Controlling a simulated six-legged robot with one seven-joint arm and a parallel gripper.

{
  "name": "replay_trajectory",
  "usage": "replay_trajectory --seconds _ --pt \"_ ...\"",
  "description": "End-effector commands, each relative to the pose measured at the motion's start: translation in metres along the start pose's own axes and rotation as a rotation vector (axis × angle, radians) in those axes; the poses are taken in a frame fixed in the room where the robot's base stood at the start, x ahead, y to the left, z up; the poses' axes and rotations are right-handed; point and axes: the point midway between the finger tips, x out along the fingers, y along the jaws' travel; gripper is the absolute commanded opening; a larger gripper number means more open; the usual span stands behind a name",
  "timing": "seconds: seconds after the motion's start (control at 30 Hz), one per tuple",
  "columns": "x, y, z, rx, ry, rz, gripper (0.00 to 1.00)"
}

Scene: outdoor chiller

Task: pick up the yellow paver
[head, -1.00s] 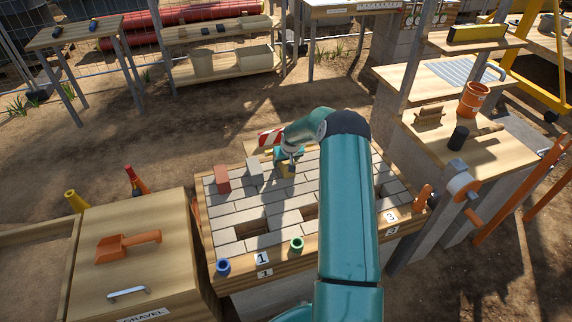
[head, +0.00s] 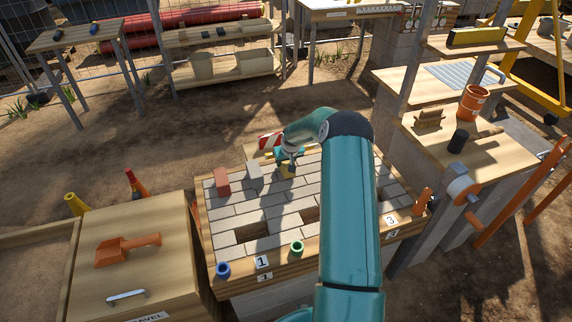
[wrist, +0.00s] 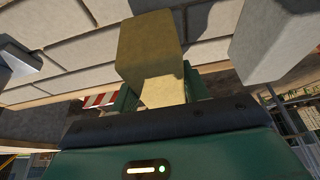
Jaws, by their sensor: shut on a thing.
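The yellow paver (head: 287,171) stands at the far side of the paved table, right of a grey paver (head: 254,175) and a red paver (head: 222,182). My gripper (head: 290,160) reaches down onto it and is shut on it. In the wrist view the yellow paver (wrist: 150,50) sits between the green fingers, with the grey paver (wrist: 270,45) apart from it. I cannot tell whether its underside touches the paving.
The paved table (head: 225,222) has open gaps near its front edge. A blue ring (head: 223,269) and a green ring (head: 297,247) sit along the front. A red-white striped block (head: 270,141) lies behind my gripper. An orange scoop (head: 127,248) lies on the box at left.

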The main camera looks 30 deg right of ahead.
Motion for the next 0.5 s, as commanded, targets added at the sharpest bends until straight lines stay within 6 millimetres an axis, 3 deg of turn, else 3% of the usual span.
replay_trajectory --seconds 0.1,0.43,0.5 --pt "-0.024 0.000 -0.012 0.000 0.008 0.001 0.04" --pt "-0.096 0.000 0.013 -0.001 0.006 0.002 0.04" --pt "-0.109 0.001 0.026 0.001 0.003 0.002 0.04"
